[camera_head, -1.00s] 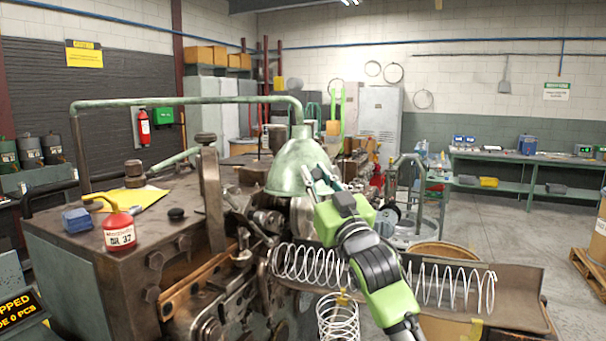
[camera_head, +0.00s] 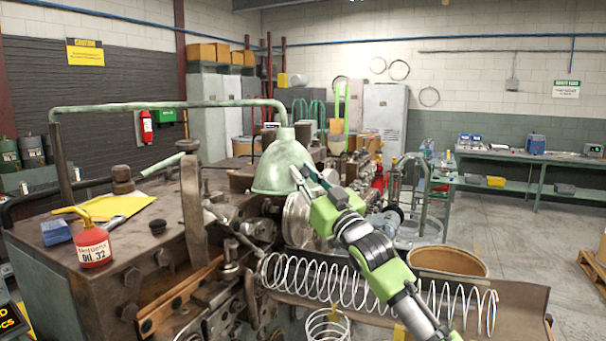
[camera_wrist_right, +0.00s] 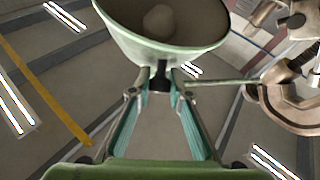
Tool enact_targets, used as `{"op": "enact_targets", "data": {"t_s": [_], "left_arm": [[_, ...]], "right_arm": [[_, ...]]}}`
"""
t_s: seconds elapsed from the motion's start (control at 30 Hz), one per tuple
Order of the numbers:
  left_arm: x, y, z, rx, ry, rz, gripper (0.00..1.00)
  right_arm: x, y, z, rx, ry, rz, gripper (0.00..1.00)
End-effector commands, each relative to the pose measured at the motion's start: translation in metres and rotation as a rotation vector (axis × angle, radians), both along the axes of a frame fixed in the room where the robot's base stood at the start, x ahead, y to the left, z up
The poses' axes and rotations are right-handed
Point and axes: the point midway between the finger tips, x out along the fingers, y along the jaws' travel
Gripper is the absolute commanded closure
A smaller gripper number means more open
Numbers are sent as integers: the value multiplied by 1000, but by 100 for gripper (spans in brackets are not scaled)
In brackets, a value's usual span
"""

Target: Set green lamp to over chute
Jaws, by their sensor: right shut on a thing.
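The green lamp (camera_head: 284,168) has a bell-shaped shade and hangs from a green pipe arm (camera_head: 170,105) over the coiler. In the head view my right gripper (camera_head: 304,182) is at the right lower side of the shade. In the right wrist view the shade (camera_wrist_right: 165,45) is seen from below with a round bulb inside, and my right gripper (camera_wrist_right: 160,78) is shut on its rim. The chute (camera_head: 515,295) is the brown trough at the lower right, with long coil springs (camera_head: 350,287) lying along it. My left gripper is not in view.
A red oil can (camera_head: 92,246), a blue box (camera_head: 55,232) and yellow paper (camera_head: 112,206) lie on the machine top. A round bin (camera_head: 447,262) stands behind the chute. A green bench (camera_head: 520,158) is at the back right, with open floor before it.

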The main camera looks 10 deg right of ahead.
Motion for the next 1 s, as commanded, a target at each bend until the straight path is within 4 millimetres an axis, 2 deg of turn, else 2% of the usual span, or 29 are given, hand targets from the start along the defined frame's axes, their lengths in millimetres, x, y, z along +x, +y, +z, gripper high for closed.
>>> {"op": "enact_targets", "data": {"t_s": [0.03,0.07,0.1,0.13,0.67,0.87,1.0], "left_arm": [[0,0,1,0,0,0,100],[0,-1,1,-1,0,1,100],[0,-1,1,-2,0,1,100],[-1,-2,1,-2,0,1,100],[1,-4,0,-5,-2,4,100],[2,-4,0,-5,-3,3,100],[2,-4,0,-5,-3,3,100]], "right_arm": [[0,-3,7,4,-8,-4,100],[0,-3,7,5,-8,-4,77],[0,-3,7,5,-8,-4,67],[0,-3,7,4,-9,-5,64],[-3,-3,3,2,-5,-3,64],[-21,-10,-6,3,-5,-3,64],[-43,-18,-16,2,-5,-3,64]]}}
